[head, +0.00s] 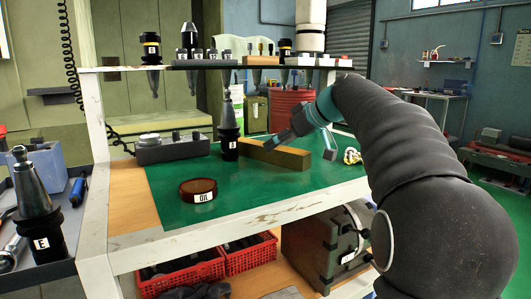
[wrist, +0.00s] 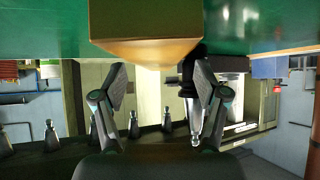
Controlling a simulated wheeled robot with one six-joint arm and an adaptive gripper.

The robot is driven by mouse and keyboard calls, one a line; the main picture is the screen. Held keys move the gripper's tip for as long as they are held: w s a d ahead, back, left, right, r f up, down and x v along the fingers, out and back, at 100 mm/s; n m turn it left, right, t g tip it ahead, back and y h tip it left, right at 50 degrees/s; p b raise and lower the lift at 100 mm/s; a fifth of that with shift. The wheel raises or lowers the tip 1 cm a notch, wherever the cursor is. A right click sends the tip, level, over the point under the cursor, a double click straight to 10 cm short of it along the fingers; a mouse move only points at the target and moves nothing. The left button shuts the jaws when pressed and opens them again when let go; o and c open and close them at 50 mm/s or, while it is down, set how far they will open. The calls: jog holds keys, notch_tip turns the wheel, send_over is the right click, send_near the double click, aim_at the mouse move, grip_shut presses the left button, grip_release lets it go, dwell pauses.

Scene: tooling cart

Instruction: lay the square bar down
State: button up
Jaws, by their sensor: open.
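The brass-coloured square bar (head: 272,153) lies flat on the green mat (head: 250,195) of the cart, its long side roughly across the head view. My gripper (head: 299,150) is above and beside its right part, with its fingers spread and pointing down. In the wrist view, which looks upside down, the bar (wrist: 150,24) fills the top middle, just past the fingertips of my gripper (wrist: 160,82). The fingers are apart with nothing held between them. Part of the bar's far side is hidden by a finger in the head view.
A black tool holder (head: 229,130) stands close to the bar's left end. A brown tin marked OIL (head: 198,190) sits nearer the front. A grey fixture block (head: 172,149) is at the back left. A shelf (head: 215,66) with holders hangs above. The mat's front right is clear.

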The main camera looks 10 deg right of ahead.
jog(key=x, duration=0.5)
jog(key=shift+w, duration=0.1)
jog(key=shift+d, duration=0.1)
grip_shut()
jog(key=shift+r, duration=0.25)
